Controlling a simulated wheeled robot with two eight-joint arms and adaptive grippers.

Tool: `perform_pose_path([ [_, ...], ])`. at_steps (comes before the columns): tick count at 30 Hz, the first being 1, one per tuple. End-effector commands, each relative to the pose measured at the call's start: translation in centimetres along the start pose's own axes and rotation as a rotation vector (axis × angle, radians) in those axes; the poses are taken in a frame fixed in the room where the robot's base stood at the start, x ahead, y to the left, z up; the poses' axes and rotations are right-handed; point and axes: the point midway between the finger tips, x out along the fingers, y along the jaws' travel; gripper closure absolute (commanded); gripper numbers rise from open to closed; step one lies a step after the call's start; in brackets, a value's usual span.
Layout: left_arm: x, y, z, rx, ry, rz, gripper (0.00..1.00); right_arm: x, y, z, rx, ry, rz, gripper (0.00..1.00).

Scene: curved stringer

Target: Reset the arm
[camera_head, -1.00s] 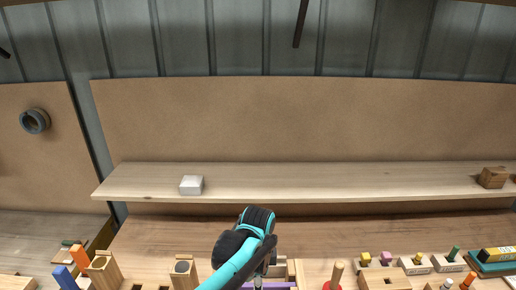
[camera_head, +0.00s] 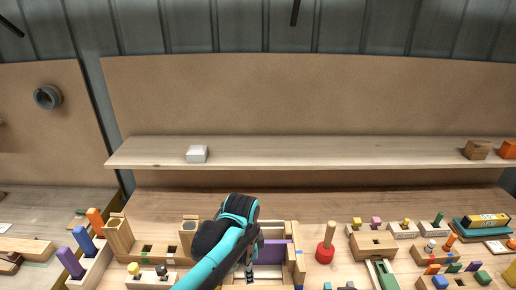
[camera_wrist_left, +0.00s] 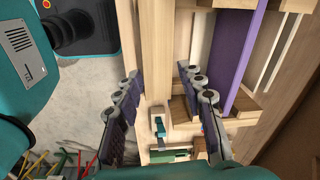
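My left arm comes in at the bottom middle of the head view, with the left gripper (camera_head: 249,270) pointing down over a wooden box (camera_head: 292,238) that has a purple panel (camera_head: 272,252). In the left wrist view the left gripper (camera_wrist_left: 165,120) has its two fingers spread wide apart with nothing held between them. Below and between the fingers are light wooden walls, and the purple panel (camera_wrist_left: 237,60) shows just right of the right finger. My right gripper is not in either view.
Several wooden blocks and pegs fill the bench at right and left. The shelf's middle is clear.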

Motion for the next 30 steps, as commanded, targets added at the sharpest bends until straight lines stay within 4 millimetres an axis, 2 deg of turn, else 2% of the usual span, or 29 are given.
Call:
perform_pose_path([
  [8,-0.4,1.3,4.4,-0.287,0.061,-0.097,0.61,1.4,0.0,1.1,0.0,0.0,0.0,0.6],
  [11,-0.4,2.2,6.6,-0.443,0.1,-0.147,0.61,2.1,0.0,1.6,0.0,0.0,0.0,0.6],
  [18,1.4,5.7,13.2,-0.946,0.268,-0.297,0.61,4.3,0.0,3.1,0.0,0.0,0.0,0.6],
  [21,2.3,6.8,15.1,-1.115,0.339,-0.342,0.61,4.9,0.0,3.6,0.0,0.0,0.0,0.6],
  [25,3.2,7.7,16.5,-1.256,0.407,-0.378,0.61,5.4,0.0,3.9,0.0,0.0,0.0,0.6],
  [30,3.5,8.0,17.1,-1.319,0.44,-0.392,0.61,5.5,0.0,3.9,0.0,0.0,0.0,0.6],
])
